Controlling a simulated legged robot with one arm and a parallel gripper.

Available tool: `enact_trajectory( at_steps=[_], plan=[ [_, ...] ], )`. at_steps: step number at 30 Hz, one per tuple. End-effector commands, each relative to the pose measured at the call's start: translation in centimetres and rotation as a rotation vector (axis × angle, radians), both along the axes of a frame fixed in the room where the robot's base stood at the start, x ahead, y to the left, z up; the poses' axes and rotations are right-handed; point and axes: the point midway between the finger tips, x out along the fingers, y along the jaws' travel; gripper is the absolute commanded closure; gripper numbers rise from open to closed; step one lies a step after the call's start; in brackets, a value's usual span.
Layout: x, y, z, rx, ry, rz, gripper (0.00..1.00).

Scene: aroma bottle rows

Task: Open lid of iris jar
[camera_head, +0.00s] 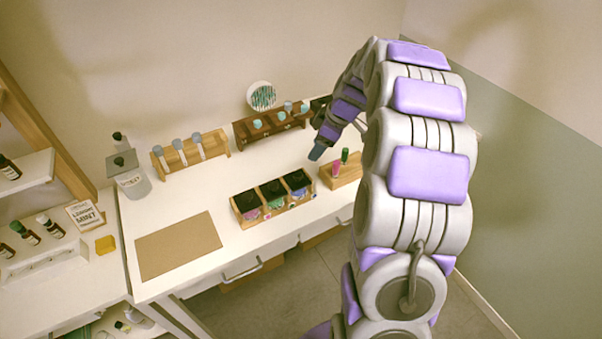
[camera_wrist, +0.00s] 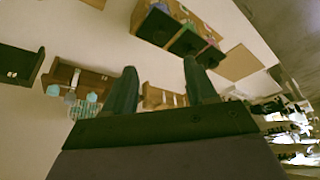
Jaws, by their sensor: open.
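A wooden holder (camera_head: 273,219) with three dark-topped compartments stands near the table's front edge in the head view, with pink, green and purple colours on its front. Which of its contents is the iris jar I cannot tell; labels are too small to read. The holder also shows at the top of the wrist view (camera_wrist: 180,12), turned over. My gripper (camera_head: 317,153) hangs behind and right of the holder, apart from it. In the wrist view its two dark fingers (camera_wrist: 160,80) are spread with nothing between them.
A wooden block (camera_head: 345,178) with pink and green vials stands right of the holder. Behind are a rack of teal-topped items (camera_head: 268,131), a rack of grey-topped tubes (camera_head: 190,160) and a round disc (camera_head: 261,96). A brown mat (camera_head: 178,246) lies bare at left.

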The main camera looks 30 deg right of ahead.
Motion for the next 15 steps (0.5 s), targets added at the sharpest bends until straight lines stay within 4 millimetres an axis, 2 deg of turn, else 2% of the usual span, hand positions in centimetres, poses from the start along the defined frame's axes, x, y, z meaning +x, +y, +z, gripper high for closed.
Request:
enact_trajectory(
  at_steps=[1, 6, 15],
  plan=[
    [0.1, 0.4, -1.2, 0.000, 0.004, 0.000, 0.43],
    [1.0, 1.4, -4.5, 0.001, 0.007, 0.000, 0.43],
    [2.5, 2.8, -9.3, -0.001, 0.002, -0.001, 0.43]
  ],
)
